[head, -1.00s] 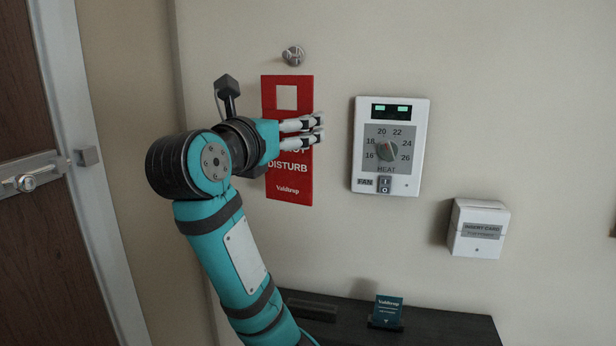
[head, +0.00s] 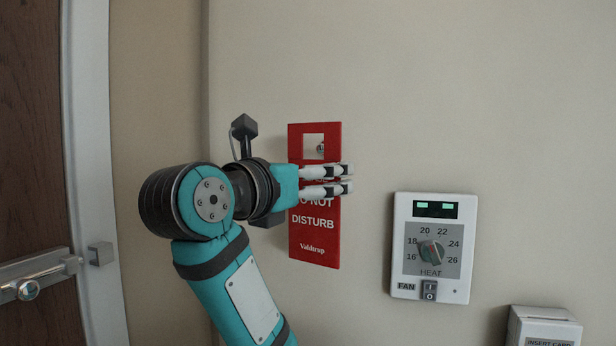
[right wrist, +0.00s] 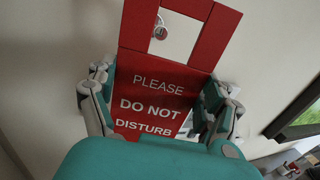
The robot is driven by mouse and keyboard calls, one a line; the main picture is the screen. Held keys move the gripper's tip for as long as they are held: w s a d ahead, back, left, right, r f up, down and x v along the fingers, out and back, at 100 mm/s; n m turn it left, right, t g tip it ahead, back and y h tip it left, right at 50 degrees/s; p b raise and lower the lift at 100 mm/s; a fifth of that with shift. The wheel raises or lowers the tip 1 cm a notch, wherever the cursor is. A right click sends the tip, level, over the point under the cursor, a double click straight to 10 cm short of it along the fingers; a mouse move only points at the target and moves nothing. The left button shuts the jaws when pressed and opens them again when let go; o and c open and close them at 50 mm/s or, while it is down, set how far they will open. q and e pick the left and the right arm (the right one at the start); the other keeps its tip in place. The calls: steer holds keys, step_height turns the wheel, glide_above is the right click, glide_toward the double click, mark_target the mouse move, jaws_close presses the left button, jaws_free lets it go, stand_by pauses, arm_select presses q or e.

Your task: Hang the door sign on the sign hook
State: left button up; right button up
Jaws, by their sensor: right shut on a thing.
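The red door sign (head: 315,250) with white lettering is upright close to the wall. My right gripper (head: 345,179) is shut on it across its middle, with the fingers coming in from the left. The sign hook (head: 320,148) shows through the square hole near the sign's top. In the right wrist view the sign (right wrist: 150,90) spans between the fingers, and the round hook (right wrist: 160,32) shows inside the hole, towards its upper left. I cannot tell whether the sign touches the hook. My left gripper is out of view.
A thermostat panel (head: 433,248) is on the wall right of the sign, with a card holder (head: 542,328) below it at the right. A wooden door (head: 30,170) with a metal latch is at the left. The wall above the sign is clear.

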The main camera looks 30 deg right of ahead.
steer(key=shift+w+d+f, duration=0.25)
steer(key=shift+w+d, duration=0.45)
steer(key=shift+d, duration=0.15)
steer(key=shift+w+d+f, duration=0.3)
steer(key=shift+w+d, duration=0.45)
steer(key=shift+d, duration=0.05)
steer(key=shift+w+d+f, duration=0.25)
steer(key=shift+w+d, duration=0.45)
steer(key=shift+d, duration=0.15)
steer(key=o, duration=1)
